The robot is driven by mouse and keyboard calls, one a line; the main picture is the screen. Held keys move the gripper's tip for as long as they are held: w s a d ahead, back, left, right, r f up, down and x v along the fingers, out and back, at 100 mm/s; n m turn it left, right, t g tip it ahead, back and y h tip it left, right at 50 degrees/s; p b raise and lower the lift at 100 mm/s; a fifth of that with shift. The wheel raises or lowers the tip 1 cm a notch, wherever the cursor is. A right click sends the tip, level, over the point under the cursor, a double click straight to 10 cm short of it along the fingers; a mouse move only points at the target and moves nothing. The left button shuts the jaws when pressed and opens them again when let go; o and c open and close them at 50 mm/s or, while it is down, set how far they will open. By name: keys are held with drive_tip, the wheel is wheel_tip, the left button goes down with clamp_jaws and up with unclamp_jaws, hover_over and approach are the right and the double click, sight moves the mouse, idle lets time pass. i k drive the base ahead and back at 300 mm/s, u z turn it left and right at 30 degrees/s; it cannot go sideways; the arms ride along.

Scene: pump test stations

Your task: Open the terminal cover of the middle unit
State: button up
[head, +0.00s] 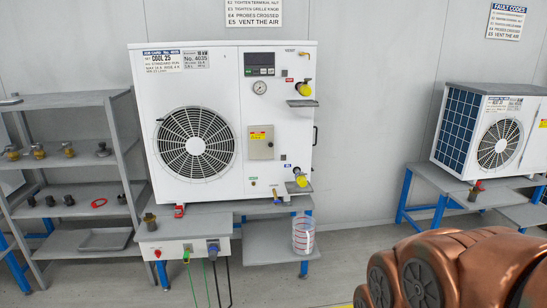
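The middle unit (225,80) is a large white heat pump with a round black fan grille, standing on a blue-legged bench in the head view. Its terminal cover (262,150) appears to be the small grey box with a yellow label to the right of the fan. That cover looks closed, flat on the front panel. A display panel (259,64) and a gauge (259,87) sit above it. My copper-coloured arm fills the lower right corner, well apart from the unit. My gripper's fingers are not in view.
Yellow-capped valves (304,89) stick out of the unit's right side. A grey shelf (80,101) with fittings stands left. A white control box (181,252) with cables hangs under the bench. A clear bucket (303,236) stands on the lower shelf. Another unit (490,130) is right.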

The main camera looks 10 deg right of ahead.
sight(261, 138)
drive_tip(key=u, duration=1)
drive_tip(key=i, duration=1.85)
drive_tip(key=z, duration=0.85)
